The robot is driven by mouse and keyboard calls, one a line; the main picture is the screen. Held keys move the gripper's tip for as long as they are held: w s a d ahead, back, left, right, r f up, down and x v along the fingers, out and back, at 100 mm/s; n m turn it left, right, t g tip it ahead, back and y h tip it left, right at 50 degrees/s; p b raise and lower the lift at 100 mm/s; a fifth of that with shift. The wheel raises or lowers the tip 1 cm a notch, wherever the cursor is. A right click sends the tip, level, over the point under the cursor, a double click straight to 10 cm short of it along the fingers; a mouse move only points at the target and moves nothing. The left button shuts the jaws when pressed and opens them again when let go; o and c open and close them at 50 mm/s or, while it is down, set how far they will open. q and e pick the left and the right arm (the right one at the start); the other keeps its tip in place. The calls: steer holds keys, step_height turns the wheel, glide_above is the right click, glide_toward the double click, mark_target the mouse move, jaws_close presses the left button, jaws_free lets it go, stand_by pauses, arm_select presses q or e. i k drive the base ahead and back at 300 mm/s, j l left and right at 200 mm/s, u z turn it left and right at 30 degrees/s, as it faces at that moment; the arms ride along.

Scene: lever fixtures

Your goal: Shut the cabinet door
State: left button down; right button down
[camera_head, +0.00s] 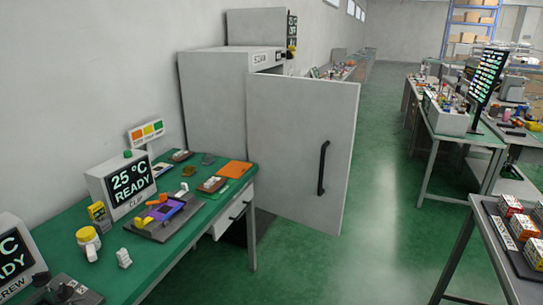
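A grey cabinet (215,95) stands against the left wall, behind the green workbench. Its flat grey door (290,135) stands open, swung out into the aisle with a black vertical bar handle (322,168) on the face toward me. The door hides part of the cabinet front and its inside. Neither of my grippers is in view.
A green-topped workbench (215,218) with devices and small parts runs along the left, its end close to the door. On the right, a table (478,205) holds small boxes, with more benches behind. The green floor (375,215) between is clear.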

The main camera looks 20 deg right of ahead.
mark_target(301, 130)
steer(key=l+z, duration=0.2)
steer(key=l, duration=0.45)
steer(key=i+l+z, duration=0.15)
steer(key=l, duration=0.5)
steer(key=i+l, duration=0.1)
steer(key=i, duration=0.25)
steer(key=i+l, duration=0.1)
steer(key=i, duration=0.25)
steer(key=u, duration=0.05)
